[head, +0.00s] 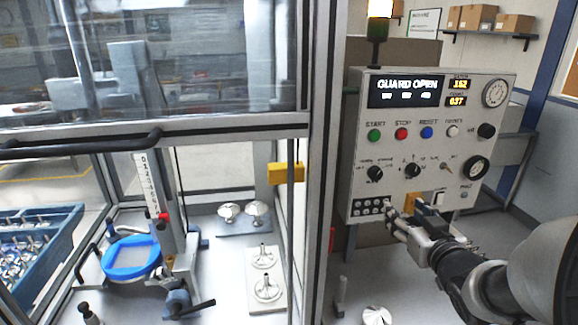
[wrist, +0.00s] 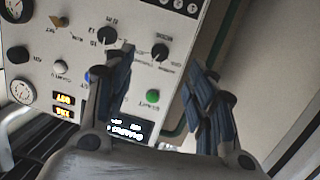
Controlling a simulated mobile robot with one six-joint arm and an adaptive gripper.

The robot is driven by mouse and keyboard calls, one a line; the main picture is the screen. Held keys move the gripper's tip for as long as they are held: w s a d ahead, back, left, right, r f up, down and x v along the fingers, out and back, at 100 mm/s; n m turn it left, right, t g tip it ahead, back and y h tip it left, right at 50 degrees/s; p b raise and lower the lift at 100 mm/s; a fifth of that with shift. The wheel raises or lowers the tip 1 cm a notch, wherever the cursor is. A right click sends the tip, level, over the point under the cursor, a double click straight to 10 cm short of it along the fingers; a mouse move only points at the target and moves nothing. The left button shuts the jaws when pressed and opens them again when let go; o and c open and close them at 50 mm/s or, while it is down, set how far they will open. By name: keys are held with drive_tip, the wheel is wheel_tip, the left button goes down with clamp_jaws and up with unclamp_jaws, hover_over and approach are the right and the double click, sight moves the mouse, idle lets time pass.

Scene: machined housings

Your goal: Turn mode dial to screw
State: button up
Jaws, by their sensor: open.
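The mode dial is a black knob on the white control panel, at the left of the knob row in the head view (head: 375,173). In the wrist view the panel appears upside down, and the mode dial (wrist: 160,52) shows beyond my fingers, between them in the picture. Its small labels are too blurred to read, so I cannot tell which mode it points to. My gripper (head: 397,212) is at the panel's lower edge in the head view, below the dial. Its two fingers (wrist: 165,75) are open and empty, apart from the dial.
Another black knob (wrist: 107,36) sits close beside the mode dial. The green start button (head: 374,135) and red button (head: 401,134) are above. The display (head: 407,91) reads GUARD OPEN. A metal frame post (head: 318,180) stands left of the panel.

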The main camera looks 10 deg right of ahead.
drive_tip(key=d+t, duration=0.1)
drive_tip(key=t+y, duration=0.1)
drive_tip(key=y, duration=0.1)
approach(377, 174)
drive_tip(key=w, duration=0.8)
drive_tip(key=shift+w+b, duration=0.3)
drive_tip(key=shift+b, duration=0.05)
drive_tip(key=c, duration=1)
